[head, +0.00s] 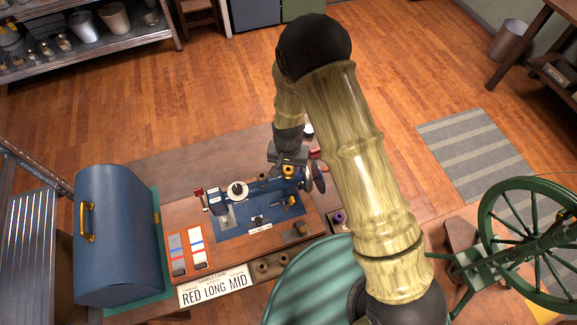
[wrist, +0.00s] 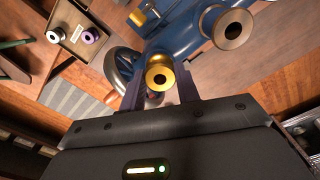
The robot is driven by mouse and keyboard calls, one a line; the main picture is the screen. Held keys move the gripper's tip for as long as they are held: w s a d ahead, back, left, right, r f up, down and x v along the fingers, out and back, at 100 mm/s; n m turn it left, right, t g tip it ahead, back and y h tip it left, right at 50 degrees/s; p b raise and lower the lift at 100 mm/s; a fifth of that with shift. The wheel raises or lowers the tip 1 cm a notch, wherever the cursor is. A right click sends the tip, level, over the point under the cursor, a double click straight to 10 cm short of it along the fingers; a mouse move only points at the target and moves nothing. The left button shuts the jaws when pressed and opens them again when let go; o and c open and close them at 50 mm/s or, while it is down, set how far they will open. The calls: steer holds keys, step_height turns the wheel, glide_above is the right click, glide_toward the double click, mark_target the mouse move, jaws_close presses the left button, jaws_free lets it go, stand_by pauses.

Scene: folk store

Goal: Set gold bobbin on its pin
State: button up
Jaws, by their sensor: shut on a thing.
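The gold bobbin (wrist: 160,76) is gripped between the two fingers of my gripper (wrist: 160,88), its round end with a dark centre hole facing the wrist camera. In the head view the bobbin (head: 289,171) shows as a small gold spot below my gripper (head: 288,158), over the back right of the blue winding machine (head: 258,221). I cannot make out the bobbin's pin or whether the bobbin touches the machine.
A tray (wrist: 70,18) holds a purple bobbin (wrist: 90,36) and a white one (wrist: 54,35). A dark handwheel (head: 318,177) stands right of my gripper. A blue domed case (head: 118,235) is at left, a sign (head: 214,287) at the front, a green spinning wheel (head: 490,240) at right.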

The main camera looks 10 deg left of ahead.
steer(key=shift+f, duration=0.25)
steer(key=o, duration=0.8)
steer(key=shift+r, duration=0.1)
step_height(320, 180, up, 17)
steer(key=b, duration=0.4)
steer(key=shift+r, duration=0.15)
stand_by(0.7)
